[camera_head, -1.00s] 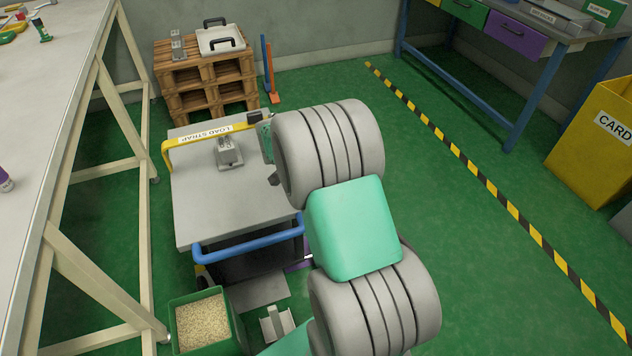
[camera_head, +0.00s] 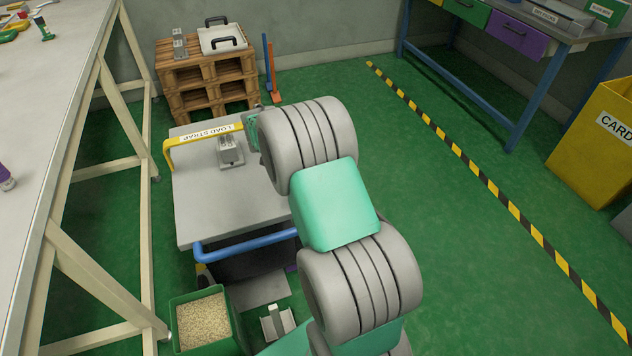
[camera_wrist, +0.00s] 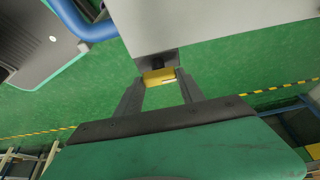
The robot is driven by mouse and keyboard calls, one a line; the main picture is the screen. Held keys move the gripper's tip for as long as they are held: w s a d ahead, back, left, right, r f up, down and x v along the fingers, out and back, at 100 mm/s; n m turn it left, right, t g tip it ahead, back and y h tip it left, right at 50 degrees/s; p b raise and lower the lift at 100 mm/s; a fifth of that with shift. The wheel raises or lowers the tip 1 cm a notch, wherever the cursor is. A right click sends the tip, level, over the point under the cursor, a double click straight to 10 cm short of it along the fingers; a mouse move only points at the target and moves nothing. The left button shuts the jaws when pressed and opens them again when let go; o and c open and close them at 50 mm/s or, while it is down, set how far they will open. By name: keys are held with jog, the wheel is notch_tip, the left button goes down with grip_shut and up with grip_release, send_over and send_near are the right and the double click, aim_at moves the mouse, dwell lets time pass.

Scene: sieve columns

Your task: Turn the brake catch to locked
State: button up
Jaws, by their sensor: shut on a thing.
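The grey trolley (camera_head: 215,205) stands left of my arm, with a blue push handle (camera_head: 245,243). In the wrist view, a small yellow piece (camera_wrist: 160,76) on a dark mount at the edge of the grey deck (camera_wrist: 200,30) sits between my fingertips. It looks like the brake catch, but no marking on it can be read. My gripper (camera_wrist: 160,80) is shut on it. In the head view my arm hides that piece and most of the gripper. Whether the catch stands at locked cannot be told.
A yellow bar marked LOAD STRAP (camera_head: 205,134) crosses the deck, near a grey metal fitting (camera_head: 230,152). A green bin of granules (camera_head: 203,320) stands by the trolley.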

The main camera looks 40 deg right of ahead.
jog(key=o, duration=1.4)
jog(key=shift+c, duration=0.2)
jog(key=shift+r, duration=0.15)
jog(key=p+v, duration=0.2)
jog(key=v, duration=0.5)
jog(key=shift+a+r, duration=0.2)
